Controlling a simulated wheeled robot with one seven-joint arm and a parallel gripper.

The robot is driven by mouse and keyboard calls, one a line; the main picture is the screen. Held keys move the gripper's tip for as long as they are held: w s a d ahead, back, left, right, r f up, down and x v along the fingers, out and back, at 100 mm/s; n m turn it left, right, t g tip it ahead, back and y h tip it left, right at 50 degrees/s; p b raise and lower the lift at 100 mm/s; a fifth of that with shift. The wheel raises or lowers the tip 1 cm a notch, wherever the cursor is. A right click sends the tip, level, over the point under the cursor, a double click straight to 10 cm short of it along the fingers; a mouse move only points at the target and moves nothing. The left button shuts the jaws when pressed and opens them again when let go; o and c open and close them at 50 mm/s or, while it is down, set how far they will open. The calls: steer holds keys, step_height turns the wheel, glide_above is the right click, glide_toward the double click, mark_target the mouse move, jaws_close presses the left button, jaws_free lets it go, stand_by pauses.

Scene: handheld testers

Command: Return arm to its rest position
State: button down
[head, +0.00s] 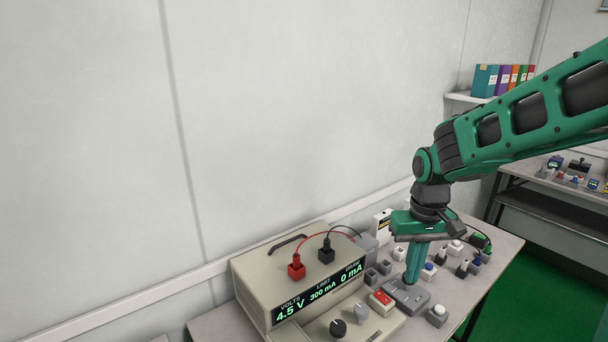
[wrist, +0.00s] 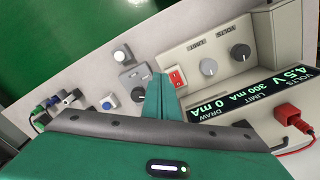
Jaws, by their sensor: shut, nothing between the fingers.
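My green arm reaches in from the right in the head view and bends down over the table (head: 478,285). My gripper (head: 413,280) points down with its fingers together and nothing between them. Its tips are at or just above a grey device (head: 408,297) on the table; I cannot tell whether they touch.
A beige power supply (head: 262,280) reading 4.5 V stands left of my gripper, with red (head: 296,267) and black plugs on top. A red switch (head: 381,299) is close beside the fingers. Several small testers crowd the table. A wall shelf (head: 462,97) holds binders. Open air lies above the power supply.

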steer(key=s+d+r+m, duration=0.2)
steer(key=s+d, duration=0.4)
steer(key=s, duration=0.5)
steer(key=s+d+r+m, duration=0.1)
steer(key=s+d+m, duration=0.3)
steer(key=s+d, duration=0.3)
steer(key=s, duration=0.5)
steer(key=shift+d+r, duration=0.25)
steer(key=shift+r, duration=0.15)
steer(key=shift+w+f, duration=0.25)
steer(key=shift+w, duration=0.45)
